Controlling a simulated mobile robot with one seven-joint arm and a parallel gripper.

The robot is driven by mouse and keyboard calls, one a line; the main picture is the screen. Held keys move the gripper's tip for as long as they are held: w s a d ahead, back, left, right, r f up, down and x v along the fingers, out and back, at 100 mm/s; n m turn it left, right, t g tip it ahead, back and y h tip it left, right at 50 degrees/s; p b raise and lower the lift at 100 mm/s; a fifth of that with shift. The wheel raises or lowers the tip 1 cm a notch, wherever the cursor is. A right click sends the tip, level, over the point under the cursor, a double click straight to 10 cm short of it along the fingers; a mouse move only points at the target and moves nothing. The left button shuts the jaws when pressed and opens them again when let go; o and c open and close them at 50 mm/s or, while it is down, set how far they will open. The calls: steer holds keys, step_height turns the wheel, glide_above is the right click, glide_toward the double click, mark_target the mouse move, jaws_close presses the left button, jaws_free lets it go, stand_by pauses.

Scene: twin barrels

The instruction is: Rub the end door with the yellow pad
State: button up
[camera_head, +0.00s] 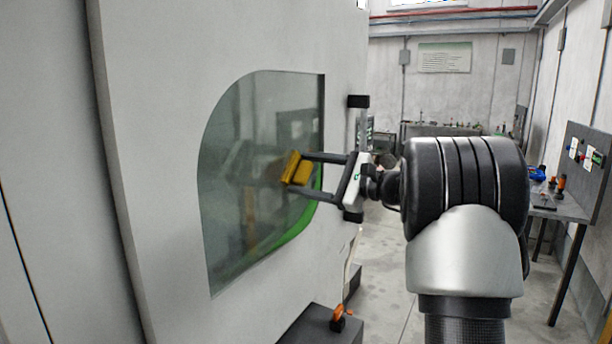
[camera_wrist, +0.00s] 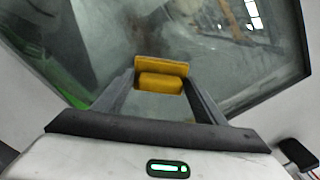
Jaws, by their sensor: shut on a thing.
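The yellow pad (camera_head: 296,170) is between the fingertips of my gripper (camera_head: 297,180), which is shut on it. The end door (camera_head: 262,160) is a pale machine panel with a dark, rounded glass window, at the left and middle of the head view. The pad is in front of the right half of the glass, at or very close to it; I cannot tell whether it touches. In the wrist view the pad (camera_wrist: 161,74) sits upright between the fingers of my gripper (camera_wrist: 160,85), with the glass (camera_wrist: 215,65) filling the space behind it. The glass looks hazy.
A black door handle (camera_head: 357,102) stands at the right edge of the door, close to my gripper. A dark box with an orange knob (camera_head: 338,318) is below. A workbench (camera_head: 560,205) stands at the right. Open floor (camera_head: 392,290) shows between.

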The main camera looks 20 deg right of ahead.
steer(key=shift+s+a+f+b, duration=0.15)
steer(key=shift+s+a+b, duration=1.55)
steer(key=shift+a, duration=0.1)
steer(key=shift+s+a+b, duration=1.55)
steer(key=shift+s+a, duration=0.65)
steer(key=shift+a, duration=0.05)
steer(key=shift+d, duration=0.1)
steer(key=b+v, duration=0.1)
steer(key=v, duration=0.5)
steer(key=shift+d, duration=0.15)
steer(key=v, duration=0.2)
steer(key=shift+s+d, duration=0.2)
steer(key=shift+s, duration=0.1)
